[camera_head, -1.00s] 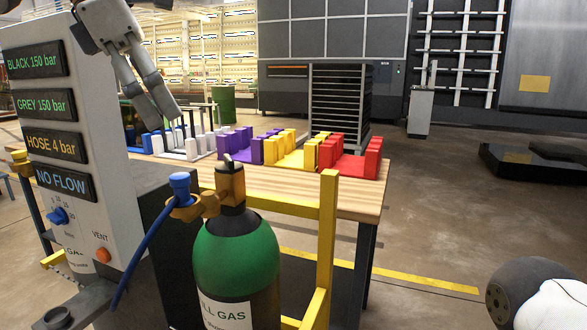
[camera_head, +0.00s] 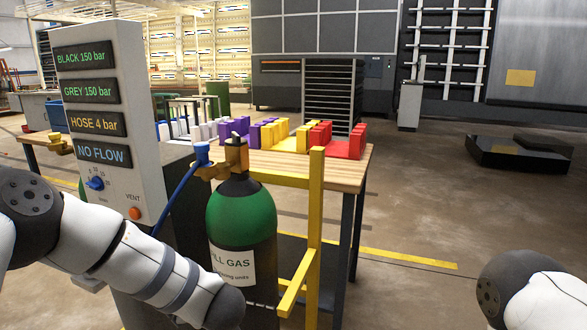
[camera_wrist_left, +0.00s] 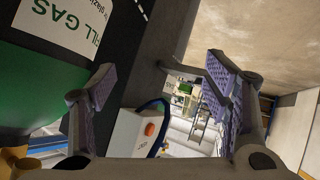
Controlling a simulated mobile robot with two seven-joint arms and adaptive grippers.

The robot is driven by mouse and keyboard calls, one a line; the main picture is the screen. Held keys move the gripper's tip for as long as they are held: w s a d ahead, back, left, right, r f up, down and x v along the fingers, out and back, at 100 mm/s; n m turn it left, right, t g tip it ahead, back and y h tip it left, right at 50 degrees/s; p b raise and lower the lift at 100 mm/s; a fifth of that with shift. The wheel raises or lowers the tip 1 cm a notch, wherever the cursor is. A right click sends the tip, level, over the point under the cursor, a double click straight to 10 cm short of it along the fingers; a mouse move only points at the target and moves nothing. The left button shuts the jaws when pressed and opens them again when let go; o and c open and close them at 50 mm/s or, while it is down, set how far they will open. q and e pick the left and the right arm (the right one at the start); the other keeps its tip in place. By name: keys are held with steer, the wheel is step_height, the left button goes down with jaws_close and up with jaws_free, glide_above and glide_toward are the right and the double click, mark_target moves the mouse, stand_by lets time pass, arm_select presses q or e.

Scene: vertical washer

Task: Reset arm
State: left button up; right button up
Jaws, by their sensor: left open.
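My left gripper (camera_wrist_left: 160,100) is open in the left wrist view, with its two padded fingers spread wide and nothing between them. In the head view my left arm (camera_head: 135,255) comes in from the lower left, and its gripper is out of sight there. A green gas cylinder (camera_head: 241,220) labelled FILL GAS stands right of the arm. Its label also shows at the upper left of the wrist view (camera_wrist_left: 65,22), beside the left finger. My right arm (camera_head: 535,295) shows only at the lower right corner; its gripper is out of view.
A panel (camera_head: 130,110) with displays, a blue knob and an orange vent button (camera_head: 134,213) stands at the left. A blue hose (camera_head: 175,195) joins the cylinder's valve. A wooden table (camera_head: 340,175) holds coloured blocks. A yellow frame (camera_head: 314,220) stands beside the cylinder.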

arm_select(q)
steer(key=s+d+f+m+g+h, duration=0.25)
steer(key=s+f+m+h, duration=0.4)
steer(key=s+f, duration=1.2)
steer(key=s+a+m+g, duration=0.1)
steer(key=s+g, duration=0.2)
steer(key=s, duration=0.6)
steer(key=s+a+r+m+g, duration=0.1)
steer(key=s+m+g, duration=0.1)
steer(key=s, duration=0.8)
steer(key=s+a+m+g, duration=0.1)
steer(key=s+g, duration=0.2)
steer(key=s, duration=0.7)
steer(key=shift+s+a+r+m+g, duration=0.15)
steer(key=shift+a+r+m+g, duration=0.1)
steer(key=shift+a+m+g, duration=0.15)
